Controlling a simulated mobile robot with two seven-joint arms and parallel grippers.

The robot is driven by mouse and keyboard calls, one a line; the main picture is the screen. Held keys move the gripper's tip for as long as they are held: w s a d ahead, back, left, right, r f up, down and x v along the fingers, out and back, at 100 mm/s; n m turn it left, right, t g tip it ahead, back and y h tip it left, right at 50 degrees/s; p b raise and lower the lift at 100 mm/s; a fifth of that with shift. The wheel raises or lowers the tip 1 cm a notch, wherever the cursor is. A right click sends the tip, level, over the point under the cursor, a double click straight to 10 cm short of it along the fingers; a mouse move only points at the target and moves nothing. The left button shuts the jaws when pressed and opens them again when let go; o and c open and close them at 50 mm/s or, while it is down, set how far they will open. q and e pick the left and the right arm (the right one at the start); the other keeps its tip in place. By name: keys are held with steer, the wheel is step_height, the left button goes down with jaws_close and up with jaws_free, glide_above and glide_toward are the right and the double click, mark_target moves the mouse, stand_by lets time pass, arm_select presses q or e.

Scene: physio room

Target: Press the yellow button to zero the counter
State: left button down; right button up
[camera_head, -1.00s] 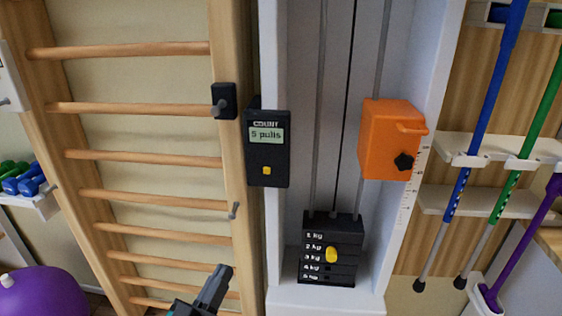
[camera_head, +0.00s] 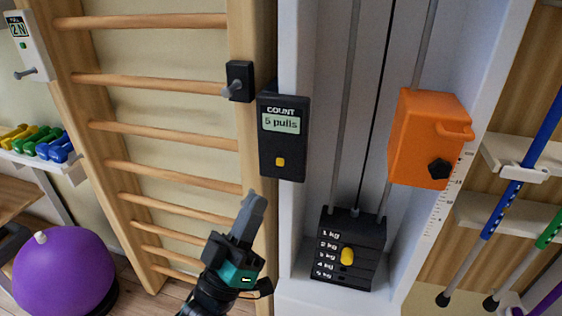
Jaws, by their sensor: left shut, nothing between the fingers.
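The counter (camera_head: 284,137) is a dark box on the white frame's left post, with a display reading "5 pulls". Its small yellow button (camera_head: 280,161) shows clearly below the display. My left gripper (camera_head: 255,200) is shut and empty. In the picture its fingertips are below and left of the button, apart from it, in front of the wooden wall bars. My right gripper is out of view.
An orange box (camera_head: 428,138) with a black knob is at the right of the white frame. A weight stack (camera_head: 345,248) with a yellow knob stands below. A black wall-bar bracket (camera_head: 239,81) sits left of the counter. A purple ball (camera_head: 62,270) is at lower left.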

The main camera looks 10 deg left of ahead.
mark_target(280, 162)
arm_select(q)
steer(key=w+b, duration=0.3)
steer(key=w, duration=0.6)
steer(key=shift+d+b, duration=0.2)
steer(key=shift+b, duration=0.2)
steer(key=shift+s, duration=0.1)
stand_by(0.7)
steer(key=shift+w, duration=0.2)
stand_by(0.8)
steer(key=shift+w, duration=0.25)
